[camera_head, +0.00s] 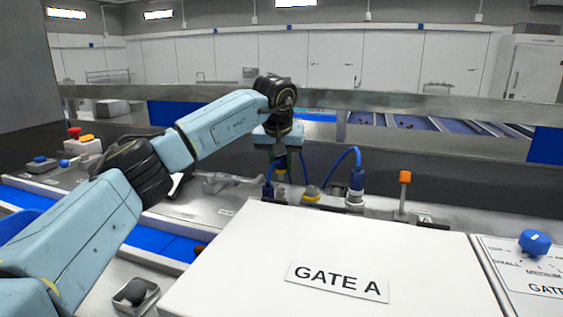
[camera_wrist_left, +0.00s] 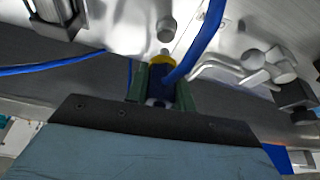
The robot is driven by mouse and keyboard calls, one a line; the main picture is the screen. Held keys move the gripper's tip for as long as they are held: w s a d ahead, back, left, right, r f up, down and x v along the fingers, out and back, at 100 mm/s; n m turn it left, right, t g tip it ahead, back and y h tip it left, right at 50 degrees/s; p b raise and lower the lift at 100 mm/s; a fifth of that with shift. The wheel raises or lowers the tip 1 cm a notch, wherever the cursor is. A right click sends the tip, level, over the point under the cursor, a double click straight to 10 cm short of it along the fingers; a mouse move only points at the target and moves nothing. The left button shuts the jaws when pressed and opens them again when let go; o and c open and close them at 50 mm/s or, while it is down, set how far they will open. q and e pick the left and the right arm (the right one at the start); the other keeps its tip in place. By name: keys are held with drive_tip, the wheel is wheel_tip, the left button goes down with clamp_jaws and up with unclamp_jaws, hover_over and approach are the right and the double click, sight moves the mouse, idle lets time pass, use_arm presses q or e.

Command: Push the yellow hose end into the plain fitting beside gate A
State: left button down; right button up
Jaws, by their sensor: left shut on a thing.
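My left gripper (camera_head: 283,172) is shut on the blue hose end with a yellow collar (camera_wrist_left: 160,62). In the left wrist view its green fingers (camera_wrist_left: 162,90) stand on either side of the blue body. A short metal tip points out past the collar. A plain round grey fitting (camera_wrist_left: 166,29) stands just beyond that tip, and the two appear apart. In the head view the gripper hangs above the metal deck behind the white GATE A box (camera_head: 337,282), and the fingers partly hide the hose end. My right gripper is not in view.
A fitting with a yellow ring (camera_head: 311,195) and a blue connector (camera_head: 356,180) stand right of the gripper. An orange-topped post (camera_head: 404,178) stands farther right. Metal clamp-like parts (camera_wrist_left: 252,62) lie right in the wrist view.

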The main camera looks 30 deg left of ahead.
use_arm(q)
drive_tip(key=shift+f, duration=0.3)
drive_tip(key=shift+f, duration=0.65)
drive_tip(key=shift+f+p, duration=0.2)
drive_tip(key=shift+p, duration=0.55)
idle(0.9)
drive_tip(key=shift+f, duration=1.25)
idle(1.0)
drive_tip(key=c, duration=1.8)
unclamp_jaws()
drive_tip(key=shift+c, duration=0.2)
drive_tip(key=o, duration=1.1)
